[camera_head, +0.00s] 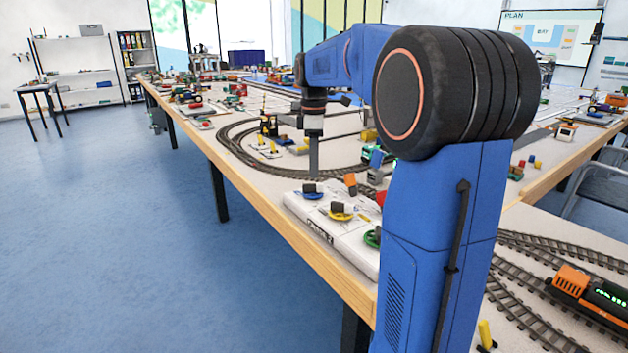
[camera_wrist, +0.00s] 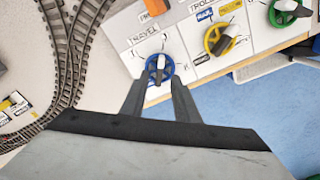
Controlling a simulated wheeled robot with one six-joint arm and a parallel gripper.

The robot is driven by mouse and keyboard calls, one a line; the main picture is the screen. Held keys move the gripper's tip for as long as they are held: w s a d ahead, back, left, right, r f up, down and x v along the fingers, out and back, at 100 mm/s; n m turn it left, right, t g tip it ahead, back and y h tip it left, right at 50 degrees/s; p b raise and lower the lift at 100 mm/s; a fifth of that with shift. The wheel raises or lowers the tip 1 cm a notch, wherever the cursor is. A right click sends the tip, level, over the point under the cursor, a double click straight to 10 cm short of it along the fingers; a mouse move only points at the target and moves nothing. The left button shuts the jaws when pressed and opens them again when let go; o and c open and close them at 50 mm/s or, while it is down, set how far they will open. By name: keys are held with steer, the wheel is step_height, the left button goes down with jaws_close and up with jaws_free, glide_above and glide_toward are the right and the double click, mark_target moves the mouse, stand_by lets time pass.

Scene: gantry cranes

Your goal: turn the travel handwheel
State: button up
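The travel handwheel is a blue spoked wheel (camera_wrist: 159,69) with a dark and white grip across it, beside a printed "TRAVEL" label (camera_wrist: 146,34). In the head view the blue handwheel (camera_head: 312,193) is the farthest wheel on a white control panel (camera_head: 350,240). My gripper (camera_wrist: 158,84) is open, its two fingers apart and empty. In the wrist view the blue wheel shows just beyond and between the fingertips. In the head view my gripper (camera_head: 314,172) points down above the blue wheel, apparently with a small gap.
A yellow handwheel (camera_wrist: 222,38) and a green handwheel (camera_wrist: 285,11) sit beside the blue one on the same panel. Curved model track (camera_wrist: 72,50) runs close by. The table's wooden edge (camera_head: 270,213) borders open blue floor.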

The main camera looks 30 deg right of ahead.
mark_target(313, 190)
steer(key=shift+f, duration=2.45)
steer(key=shift+c, duration=0.7)
jaws_close()
